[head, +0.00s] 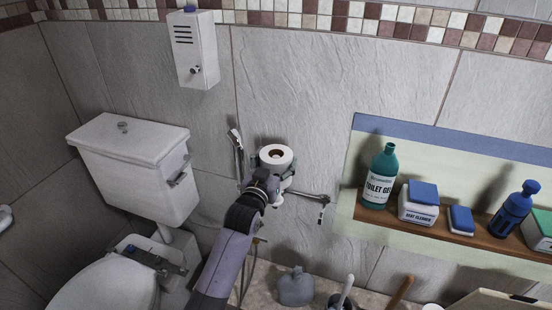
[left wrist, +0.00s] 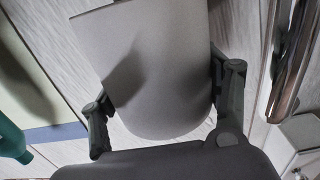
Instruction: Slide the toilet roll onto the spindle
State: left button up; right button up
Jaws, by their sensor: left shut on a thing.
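The white toilet roll (head: 272,154) is upright in front of the wall, with its brown core opening facing up. My left gripper (head: 267,177) is shut on the roll from below and in front. In the left wrist view the roll (left wrist: 155,75) fills the middle, with a dark finger on each side of it. A thin metal bar (head: 308,195), which looks like the spindle, sticks out to the right of the gripper. Its left end is hidden by the gripper and roll. I cannot tell whether the roll touches it. My right gripper is not in view.
An upright chrome fitting (head: 237,150) stands close left of the roll; a chrome bar (left wrist: 290,60) shows near it in the wrist view. The toilet cistern (head: 130,165) is left. A shelf (head: 465,238) with bottles and boxes is right. A white box (head: 195,50) hangs above.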

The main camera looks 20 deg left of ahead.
pick_arm(q)
jog(key=shift+f+b, duration=1.9)
jog(key=shift+f, duration=1.3)
jog(key=o, duration=1.2)
jog(key=shift+o, duration=0.4)
jog(key=s, duration=1.2)
jog(key=shift+a, duration=0.2)
